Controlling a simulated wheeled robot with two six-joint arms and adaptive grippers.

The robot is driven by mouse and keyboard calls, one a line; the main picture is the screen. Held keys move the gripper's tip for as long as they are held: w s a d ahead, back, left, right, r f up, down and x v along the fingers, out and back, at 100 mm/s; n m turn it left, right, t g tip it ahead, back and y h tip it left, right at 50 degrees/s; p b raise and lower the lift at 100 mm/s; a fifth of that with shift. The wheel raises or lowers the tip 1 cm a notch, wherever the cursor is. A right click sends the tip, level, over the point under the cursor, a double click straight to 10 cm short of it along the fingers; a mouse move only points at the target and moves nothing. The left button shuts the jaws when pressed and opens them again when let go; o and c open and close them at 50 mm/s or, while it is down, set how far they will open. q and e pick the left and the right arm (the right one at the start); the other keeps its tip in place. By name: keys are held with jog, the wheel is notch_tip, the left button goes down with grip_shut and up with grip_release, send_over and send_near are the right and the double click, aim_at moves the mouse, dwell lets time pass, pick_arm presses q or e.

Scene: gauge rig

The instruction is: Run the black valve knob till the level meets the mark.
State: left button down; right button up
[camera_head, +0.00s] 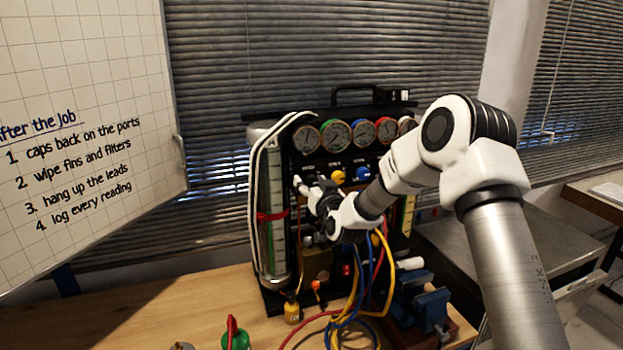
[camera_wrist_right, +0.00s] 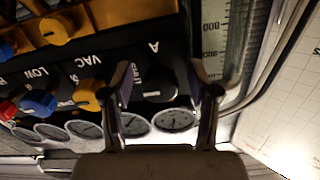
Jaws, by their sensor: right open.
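The gauge rig (camera_head: 318,160) stands upright on the wooden bench. A tall glass level tube (camera_head: 278,190) with a scale is at its left side, with a red band (camera_head: 272,215) around it. Its scale (camera_wrist_right: 212,30) also shows in the right wrist view; I cannot read the level. My right gripper (camera_head: 303,187) is at the rig's front, beside the tube. In the right wrist view the right gripper (camera_wrist_right: 160,75) is open, its fingers on either side of the black valve knob (camera_wrist_right: 158,90). Contact is unclear. In the head view the arm hides the knob. My left gripper is out of view.
Round gauges (camera_head: 337,134) line the rig's top, above yellow (camera_head: 338,177) and blue (camera_head: 363,173) knobs. Coloured hoses (camera_head: 384,270) hang in front. Bench at left (camera_head: 190,305) is clear.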

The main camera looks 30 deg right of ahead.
jog(key=shift+s, duration=0.1)
jog(key=shift+r, duration=0.1)
grip_shut()
jog(key=shift+n+b, duration=0.5)
jog(key=shift+n, duration=0.1)
jog(key=shift+n+b, duration=0.3)
jog(key=shift+n, duration=0.4)
jog(key=n, duration=0.2)
jog(key=shift+n, duration=0.3)
grip_release()
